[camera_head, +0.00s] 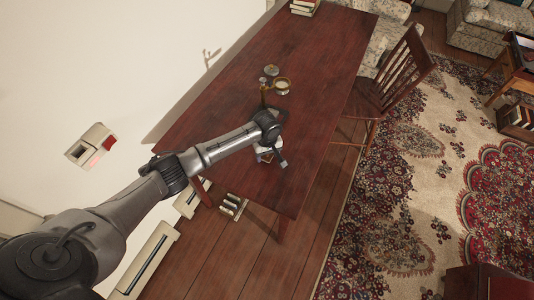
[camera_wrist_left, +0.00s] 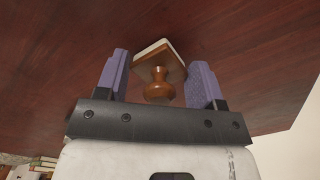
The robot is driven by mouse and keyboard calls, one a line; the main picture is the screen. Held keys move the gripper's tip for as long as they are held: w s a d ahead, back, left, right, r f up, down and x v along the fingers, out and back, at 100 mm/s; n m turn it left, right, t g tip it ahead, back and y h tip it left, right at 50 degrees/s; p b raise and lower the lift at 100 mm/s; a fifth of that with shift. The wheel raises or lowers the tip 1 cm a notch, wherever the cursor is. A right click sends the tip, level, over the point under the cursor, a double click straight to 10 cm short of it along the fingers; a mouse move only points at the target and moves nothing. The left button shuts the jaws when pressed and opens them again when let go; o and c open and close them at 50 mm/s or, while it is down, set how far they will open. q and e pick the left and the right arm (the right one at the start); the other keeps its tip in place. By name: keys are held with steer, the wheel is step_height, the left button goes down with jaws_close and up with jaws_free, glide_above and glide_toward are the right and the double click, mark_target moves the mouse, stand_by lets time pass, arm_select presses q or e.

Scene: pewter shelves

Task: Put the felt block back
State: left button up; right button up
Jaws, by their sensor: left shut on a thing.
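My left gripper (camera_wrist_left: 160,62) has two purple-padded fingers and is shut on the felt block. The felt block (camera_wrist_left: 160,52) has a brown wooden back with a round turned knob (camera_wrist_left: 159,90) and a pale layer on its far side. In the left wrist view the knob points toward the gripper's palm. In the head view the left gripper (camera_head: 267,157) is over the near part of the dark red wooden table (camera_head: 318,50), largely hidden by its own wrist. The block cannot be made out clearly there. My right gripper is not in view.
A brass item (camera_head: 282,86) and a small jar (camera_head: 271,70) stand on the table beyond my left wrist. Books (camera_head: 304,6) lie at its far end. A wooden chair (camera_head: 400,72) stands at its right side. The table's right part is clear.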

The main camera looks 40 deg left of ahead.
arm_select(q)
steer(key=o, duration=0.9)
steer(key=shift+f, duration=0.15)
step_height(320, 180, up, 12)
steer(key=shift+r+p, duration=0.15)
steer(key=shift+p, duration=0.95)
steer(key=s+d+f+m, duration=0.2)
steer(key=s+d+f, duration=0.1)
steer(key=s+d+f+m, duration=0.2)
steer(key=s+d+f, duration=0.1)
steer(key=s+d, duration=0.1)
steer(key=shift+s+d+f+m+t+h, duration=0.15)
steer(key=shift+d+f+m+t+h, duration=0.15)
steer(key=shift+f+m, duration=0.1)
steer(key=s+d+f+m, duration=0.3)
steer(key=s+d+m, duration=0.15)
steer(key=s, duration=0.35)
steer(key=shift+s+d+r+m+t, duration=0.1)
steer(key=shift+s+r+m+t, duration=0.55)
steer(key=shift+s, duration=2.35)
steer(key=shift+s+a+r+m+t, duration=0.1)
steer(key=shift+s+r+m+t, duration=0.5)
steer(key=shift+s, duration=2.35)
steer(key=shift+s+d+r+m+t, duration=0.2)
steer(key=shift+s+r+m, duration=0.8)
steer(key=shift+s, duration=2)
